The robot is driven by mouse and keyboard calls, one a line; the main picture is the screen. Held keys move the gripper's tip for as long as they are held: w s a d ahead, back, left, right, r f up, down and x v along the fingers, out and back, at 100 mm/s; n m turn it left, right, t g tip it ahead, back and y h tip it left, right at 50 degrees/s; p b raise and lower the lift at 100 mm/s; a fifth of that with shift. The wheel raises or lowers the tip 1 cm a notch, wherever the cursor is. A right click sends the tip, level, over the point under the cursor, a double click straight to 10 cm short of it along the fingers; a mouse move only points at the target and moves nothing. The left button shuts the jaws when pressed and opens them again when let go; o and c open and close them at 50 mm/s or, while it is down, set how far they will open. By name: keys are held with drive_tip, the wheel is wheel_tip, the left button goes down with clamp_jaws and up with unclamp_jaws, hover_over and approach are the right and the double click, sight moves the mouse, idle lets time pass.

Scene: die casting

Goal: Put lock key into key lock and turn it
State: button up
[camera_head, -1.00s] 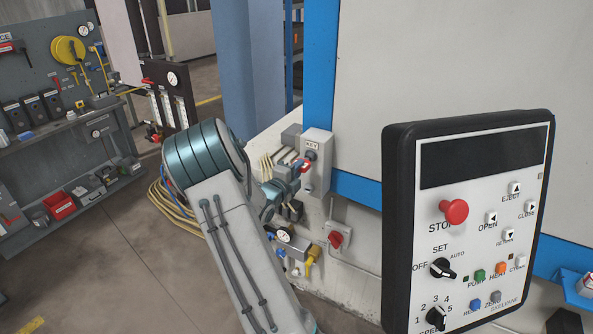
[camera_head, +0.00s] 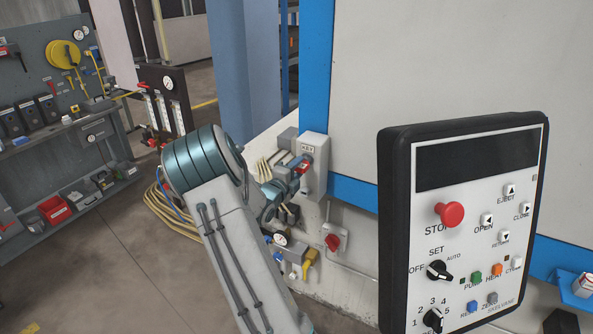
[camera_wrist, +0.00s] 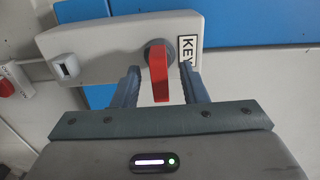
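The red lock key (camera_wrist: 159,78) sits with its head at the round grey key lock (camera_wrist: 157,52) on a grey box (camera_wrist: 100,48) labelled KEY. In the wrist view my gripper (camera_wrist: 162,80) has its two fingers apart, one on each side of the key, with a visible gap on both sides. The gripper appears open and not touching the key. In the head view the box (camera_head: 316,175) is on the machine's side wall, with the red key (camera_head: 303,166) at its front and my gripper (camera_head: 283,183) close to it. How deep the key sits is unclear.
A control panel (camera_head: 460,155) with a red stop button fills the right foreground. A red-knobbed switch box (camera_head: 334,240) and gauges with hoses lie below the key box. A workbench (camera_head: 60,165) stands at the left.

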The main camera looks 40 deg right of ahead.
drive_tip(key=b+v, duration=0.3)
drive_tip(key=v, duration=1.1)
drive_tip(key=shift+d, duration=0.1)
idle(0.3)
